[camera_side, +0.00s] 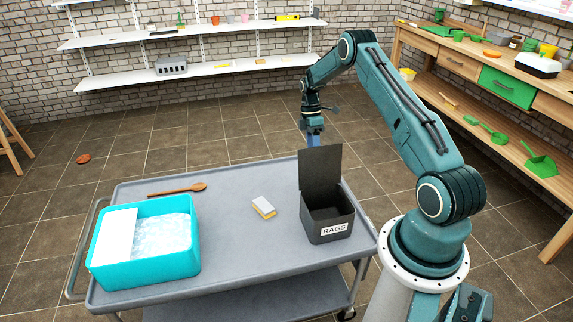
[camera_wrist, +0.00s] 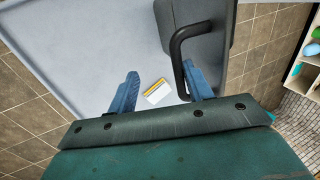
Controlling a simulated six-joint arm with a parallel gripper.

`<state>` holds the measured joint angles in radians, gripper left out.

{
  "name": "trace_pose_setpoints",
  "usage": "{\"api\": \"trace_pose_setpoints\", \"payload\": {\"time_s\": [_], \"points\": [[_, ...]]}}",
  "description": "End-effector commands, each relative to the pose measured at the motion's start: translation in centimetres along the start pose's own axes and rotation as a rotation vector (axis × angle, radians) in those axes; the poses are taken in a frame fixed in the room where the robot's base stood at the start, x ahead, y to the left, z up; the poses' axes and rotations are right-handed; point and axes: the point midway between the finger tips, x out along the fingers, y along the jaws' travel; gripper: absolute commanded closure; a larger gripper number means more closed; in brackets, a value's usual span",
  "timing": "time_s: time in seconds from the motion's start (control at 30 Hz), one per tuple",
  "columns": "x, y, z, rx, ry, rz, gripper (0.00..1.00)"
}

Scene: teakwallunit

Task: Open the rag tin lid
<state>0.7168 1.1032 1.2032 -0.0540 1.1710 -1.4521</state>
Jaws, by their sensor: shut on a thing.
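The dark grey rag tin (camera_side: 328,222), labelled RAGS, stands at the right end of the grey cart. Its lid (camera_side: 320,166) stands up, about vertical, at the tin's back edge, and the tin's dark inside shows. My gripper (camera_side: 314,140) is behind the top of the lid, partly hidden by it. In the wrist view the lid (camera_wrist: 205,30) is at the upper right with its black bar handle (camera_wrist: 178,50). My gripper's blue fingers (camera_wrist: 160,77) are by the handle, which lies against the right finger; my gripper is shut on it.
A sponge (camera_side: 263,206) lies left of the tin on the cart (camera_side: 230,255). A turquoise tub (camera_side: 150,265) of sudsy water stands at the left, with a wooden spoon (camera_side: 178,190) behind it. A wooden workbench (camera_side: 480,85) is at the right. The cart top between tub and tin is mostly clear.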

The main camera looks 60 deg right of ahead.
Motion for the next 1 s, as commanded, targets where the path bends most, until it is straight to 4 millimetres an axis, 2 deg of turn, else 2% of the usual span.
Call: {"api": "trace_pose_setpoints", "payload": {"time_s": [0.03, 0.77, 1.0], "points": [[-0.3, 0.7, 0.0, 0.001, 0.003, 0.029, 0.68], [-0.5, 0.7, -0.1, 0.0, 0.003, 0.03, 0.68], [-1.6, 0.7, -0.1, -0.001, 0.003, 0.034, 0.69]]}}
